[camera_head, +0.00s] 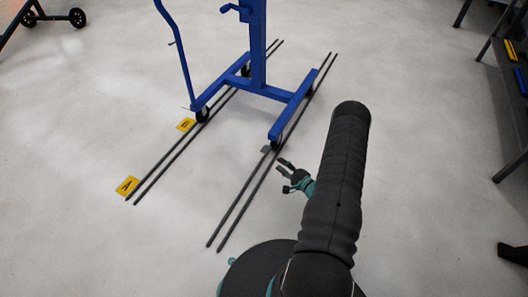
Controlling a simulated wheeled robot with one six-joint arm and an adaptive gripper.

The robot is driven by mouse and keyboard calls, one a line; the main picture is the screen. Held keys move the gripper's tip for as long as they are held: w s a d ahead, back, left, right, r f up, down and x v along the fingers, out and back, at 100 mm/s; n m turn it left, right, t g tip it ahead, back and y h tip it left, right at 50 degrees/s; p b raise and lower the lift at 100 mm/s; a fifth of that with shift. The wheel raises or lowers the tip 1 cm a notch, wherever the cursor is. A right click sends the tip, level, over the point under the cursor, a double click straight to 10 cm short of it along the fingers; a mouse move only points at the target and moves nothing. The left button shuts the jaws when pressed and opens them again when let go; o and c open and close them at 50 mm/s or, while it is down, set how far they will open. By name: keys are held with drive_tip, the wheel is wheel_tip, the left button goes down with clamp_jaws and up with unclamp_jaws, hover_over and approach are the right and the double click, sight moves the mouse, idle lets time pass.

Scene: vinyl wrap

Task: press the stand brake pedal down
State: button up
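The blue stand (259,70) stands upright, its wheeled base (286,96) over dark floor rails. A small grey tab (265,149), which looks like the brake pedal, sticks out beside the front right wheel at the end of the base's right leg. It is too small to tell whether it is up or down. My gripper (280,174) is low, just below and right of the tab and apart from it in the picture. Its dark fingers are spread, with nothing seen between them. Its height above the floor is hard to judge.
Two pairs of thin rails (240,197) run along the floor. Yellow signs A (127,186) and B (186,124) lie by the left pair. A dark shelf (511,75) stands at right. The floor at left is mostly clear.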

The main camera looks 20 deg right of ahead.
sight(264, 151)
drive_tip(key=x, duration=1.2)
drive_tip(key=shift+b, duration=0.35)
